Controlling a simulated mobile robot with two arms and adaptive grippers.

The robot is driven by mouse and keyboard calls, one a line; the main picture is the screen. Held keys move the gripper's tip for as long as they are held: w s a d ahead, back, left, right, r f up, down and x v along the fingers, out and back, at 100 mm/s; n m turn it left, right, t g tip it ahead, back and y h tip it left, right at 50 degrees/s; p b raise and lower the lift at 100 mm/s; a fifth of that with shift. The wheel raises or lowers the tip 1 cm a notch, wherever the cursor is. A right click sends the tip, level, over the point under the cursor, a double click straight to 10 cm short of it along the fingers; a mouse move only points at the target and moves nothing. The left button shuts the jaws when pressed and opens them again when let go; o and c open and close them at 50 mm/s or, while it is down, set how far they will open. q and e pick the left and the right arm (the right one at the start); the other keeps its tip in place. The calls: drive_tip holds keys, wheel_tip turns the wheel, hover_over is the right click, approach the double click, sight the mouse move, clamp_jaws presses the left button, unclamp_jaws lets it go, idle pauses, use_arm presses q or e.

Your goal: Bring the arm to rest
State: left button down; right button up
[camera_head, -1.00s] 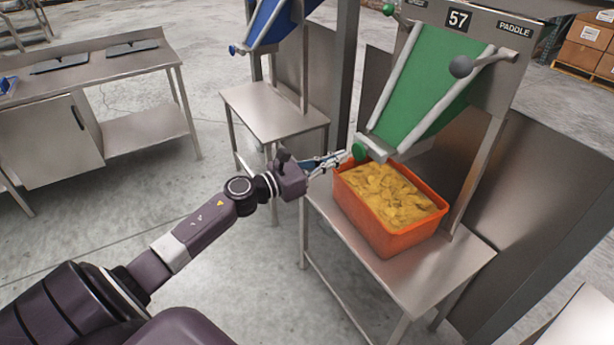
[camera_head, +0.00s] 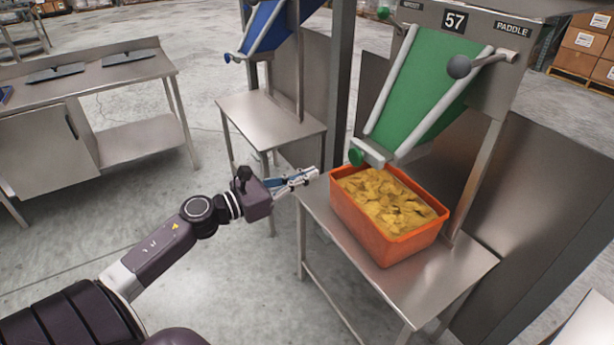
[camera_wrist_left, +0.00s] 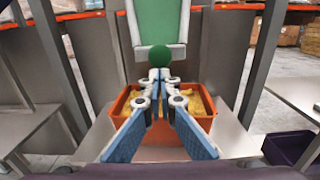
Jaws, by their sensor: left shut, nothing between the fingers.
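My left arm reaches in from the lower left in the head view. Its gripper (camera_head: 308,176) is shut and empty, just left of an orange bin (camera_head: 398,246) and apart from it. In the left wrist view the gripper fingers (camera_wrist_left: 158,76) meet at their tips, in front of the same bin (camera_wrist_left: 120,104). The bin holds yellow chip-like pieces (camera_head: 385,197) and stands on a steel table (camera_head: 440,285). My right gripper does not show.
A green chute (camera_head: 425,95) with a green knob (camera_head: 356,157) hangs above the bin under a sign reading 57. A second steel table (camera_head: 270,125) with a blue chute (camera_head: 268,25) stands behind. A steel bench (camera_head: 110,85) is at the left. Floor between them is clear.

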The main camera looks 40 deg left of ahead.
use_arm(q)
drive_tip(key=shift+f, duration=0.1)
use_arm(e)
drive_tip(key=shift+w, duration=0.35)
use_arm(q)
drive_tip(key=s+a+f+n+g+y, duration=0.1)
drive_tip(key=a+f+n+y, duration=0.25)
drive_tip(key=f+n, duration=0.55)
drive_tip(key=s+a+f+n+y, duration=0.1)
drive_tip(key=a+f+n+y, duration=0.3)
drive_tip(key=f, duration=0.8)
drive_tip(key=s+f+n+g, duration=0.2)
drive_tip(key=s+f+n, duration=0.25)
drive_tip(key=f, duration=0.45)
drive_tip(key=s+f+n+g, duration=0.2)
drive_tip(key=s+f+n, duration=0.25)
drive_tip(key=f, duration=0.35)
drive_tip(key=s+d+f+n+g, duration=0.4)
drive_tip(key=s+d+f+n, duration=0.25)
drive_tip(key=s+f, duration=0.6)
drive_tip(key=s+d+f+n+g, duration=0.4)
drive_tip(key=s+d+f+n, duration=0.3)
drive_tip(key=s+f, duration=0.55)
drive_tip(key=s+d+f+n+g, duration=0.2)
drive_tip(key=s+d, duration=0.6)
drive_tip(key=s, duration=0.4)
drive_tip(key=shift+s+n+g, duration=0.25)
drive_tip(key=shift+n+g, duration=0.05)
drive_tip(key=shift+n, duration=0.05)
